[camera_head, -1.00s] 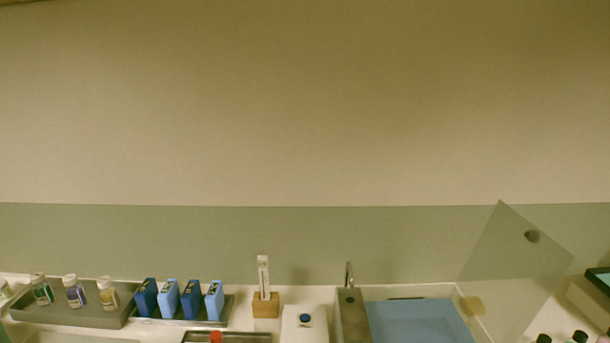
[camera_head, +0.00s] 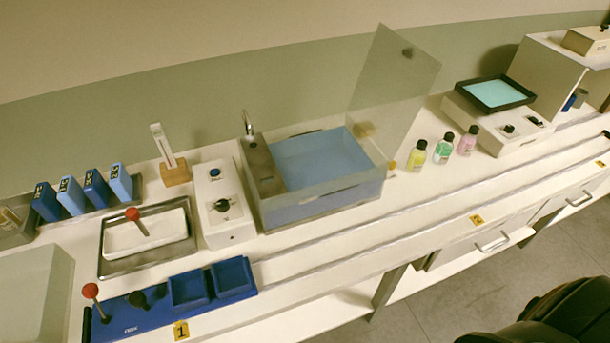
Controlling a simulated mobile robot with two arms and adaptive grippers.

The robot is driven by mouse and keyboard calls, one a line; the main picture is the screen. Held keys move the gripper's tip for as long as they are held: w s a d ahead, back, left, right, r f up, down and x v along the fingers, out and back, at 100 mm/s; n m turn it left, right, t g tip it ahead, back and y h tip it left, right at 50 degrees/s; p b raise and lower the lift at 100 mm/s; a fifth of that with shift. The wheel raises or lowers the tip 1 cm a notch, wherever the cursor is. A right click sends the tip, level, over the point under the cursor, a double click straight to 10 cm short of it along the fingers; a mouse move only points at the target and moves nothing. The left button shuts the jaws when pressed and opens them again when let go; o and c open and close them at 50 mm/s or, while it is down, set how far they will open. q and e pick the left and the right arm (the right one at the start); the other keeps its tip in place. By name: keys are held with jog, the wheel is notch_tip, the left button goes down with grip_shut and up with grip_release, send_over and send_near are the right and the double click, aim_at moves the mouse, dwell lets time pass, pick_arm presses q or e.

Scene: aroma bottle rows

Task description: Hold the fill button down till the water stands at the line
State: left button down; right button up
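A white control box (camera_head: 226,228) stands just left of the water bath, with a blue button (camera_head: 214,172) at its back and a black knob (camera_head: 221,205) nearer the front. The clear-walled bath (camera_head: 378,181) holds blue water (camera_head: 318,163). A small tap (camera_head: 248,124) rises at its back left corner. Short dark marks show by the back wall and on the front wall; I cannot tell exactly how the water stands against a line. The bath's clear lid (camera_head: 395,85) is tilted up at the right. Neither gripper is in view, and nothing touches the button.
Left are blue boxes (camera_head: 70,195), a metal tray (camera_head: 110,262) with a red-knobbed tool, and a blue station (camera_head: 130,322). A thermometer (camera_head: 161,142) stands behind. Three bottles (camera_head: 443,148) and a teal-topped device (camera_head: 497,93) are right. A dark shape (camera_head: 560,312) fills the bottom right corner.

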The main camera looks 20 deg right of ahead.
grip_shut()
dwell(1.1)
